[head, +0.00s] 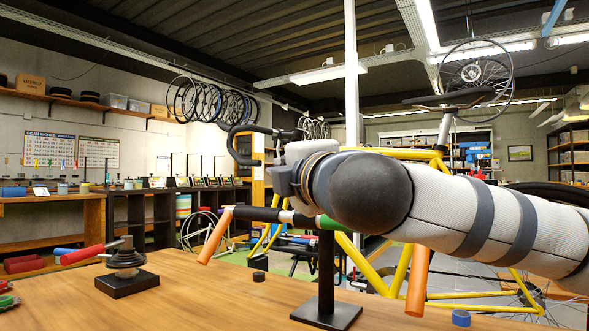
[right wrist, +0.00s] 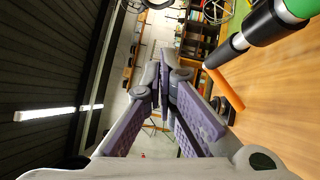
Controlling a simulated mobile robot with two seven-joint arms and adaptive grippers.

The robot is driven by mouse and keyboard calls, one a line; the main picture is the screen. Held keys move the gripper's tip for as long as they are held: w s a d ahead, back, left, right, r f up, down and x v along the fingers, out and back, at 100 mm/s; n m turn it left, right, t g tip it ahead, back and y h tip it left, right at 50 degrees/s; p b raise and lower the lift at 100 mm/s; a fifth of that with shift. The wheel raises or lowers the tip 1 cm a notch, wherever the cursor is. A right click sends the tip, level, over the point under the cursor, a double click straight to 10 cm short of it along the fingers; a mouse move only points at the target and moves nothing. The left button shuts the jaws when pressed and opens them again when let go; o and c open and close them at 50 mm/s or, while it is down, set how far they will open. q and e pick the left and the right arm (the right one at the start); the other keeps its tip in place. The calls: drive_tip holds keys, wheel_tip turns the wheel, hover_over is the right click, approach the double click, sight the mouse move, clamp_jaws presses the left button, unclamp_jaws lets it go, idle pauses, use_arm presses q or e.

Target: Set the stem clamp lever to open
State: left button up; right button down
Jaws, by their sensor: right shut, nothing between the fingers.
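A bike work stand with a black post (head: 326,265) and square base stands on the wooden table. A green-collared horizontal bar (head: 300,218) crosses its top, partly behind my right arm. An orange lever (head: 215,236) hangs tilted from the bar's left end. It also shows in the right wrist view as an orange rod (right wrist: 224,88) beside the bar. A second orange bar (head: 417,281) stands to the right; I cannot tell which is the stem clamp lever. My right gripper (head: 284,181) is above the bar, apart from the left orange lever, shut and empty. Its fingers (right wrist: 166,72) meet in the wrist view.
A yellow bike frame (head: 403,270) is behind the stand. A black-based fixture with a red handle (head: 127,284) stands on the table (head: 215,305) at left. Small black (head: 259,276) and blue (head: 461,318) pieces lie near the stand. The table's left-middle is mostly clear.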

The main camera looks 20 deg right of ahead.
drive_tip(key=w+d, duration=0.2)
drive_tip(key=w+d+r+p, duration=0.1)
drive_tip(key=w, duration=0.1)
drive_tip(key=shift+d+r, duration=0.1)
drive_tip(key=shift+d, duration=0.25)
drive_tip(key=shift+w+d+r, duration=0.15)
drive_tip(key=shift+d+r, duration=0.1)
drive_tip(key=shift+d, duration=0.4)
